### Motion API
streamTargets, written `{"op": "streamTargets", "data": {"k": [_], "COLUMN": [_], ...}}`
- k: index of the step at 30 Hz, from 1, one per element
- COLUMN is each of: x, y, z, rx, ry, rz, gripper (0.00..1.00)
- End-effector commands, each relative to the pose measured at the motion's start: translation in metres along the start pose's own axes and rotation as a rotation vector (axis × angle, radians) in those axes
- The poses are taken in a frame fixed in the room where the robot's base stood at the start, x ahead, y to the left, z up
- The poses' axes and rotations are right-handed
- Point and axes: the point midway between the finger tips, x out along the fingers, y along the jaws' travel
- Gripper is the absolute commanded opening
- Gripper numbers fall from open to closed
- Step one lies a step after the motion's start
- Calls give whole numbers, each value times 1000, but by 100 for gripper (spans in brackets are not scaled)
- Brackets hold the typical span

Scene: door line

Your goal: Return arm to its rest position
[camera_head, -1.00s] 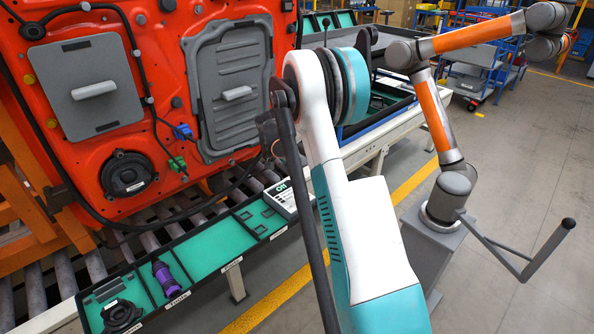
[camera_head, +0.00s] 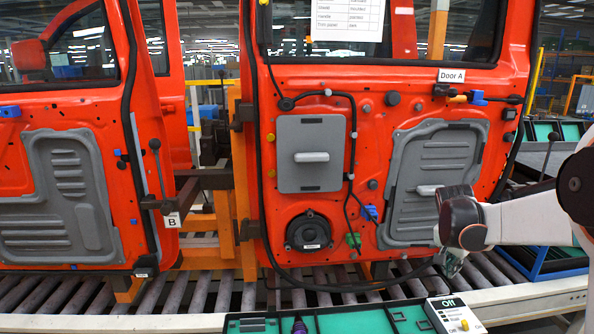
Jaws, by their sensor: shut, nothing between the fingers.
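My arm (camera_head: 525,222) reaches in from the right edge, its white link running left to a dark wrist. My gripper (camera_head: 452,263) is small in the picture below the wrist, shut and empty, in front of the lower right of the red door labelled Door A (camera_head: 375,85). The wrist covers part of the large grey panel (camera_head: 432,160) and lies close to its handle in the picture. I cannot tell whether anything touches the door.
A roller conveyor (camera_head: 215,292) runs below the doors. A second red door (camera_head: 60,110) hangs at the left. A green parts tray (camera_head: 350,322) and a box marked Off (camera_head: 453,314) are at the front. A blue-edged tray (camera_head: 548,262) lies at right under my arm.

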Motion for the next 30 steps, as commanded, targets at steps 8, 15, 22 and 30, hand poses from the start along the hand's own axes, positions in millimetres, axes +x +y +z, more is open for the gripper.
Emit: {"op": "streamTargets", "data": {"k": [8,15,22,30], "x": [-91,-150,-186,-201], "y": [9,29,63,111], "z": [66,128,184,244], "rx": [-225,-411,-590,-800], "ry": [-4,9,47,119], "rz": [-138,-256,-346,-422], "gripper": [0,0,0,0]}}
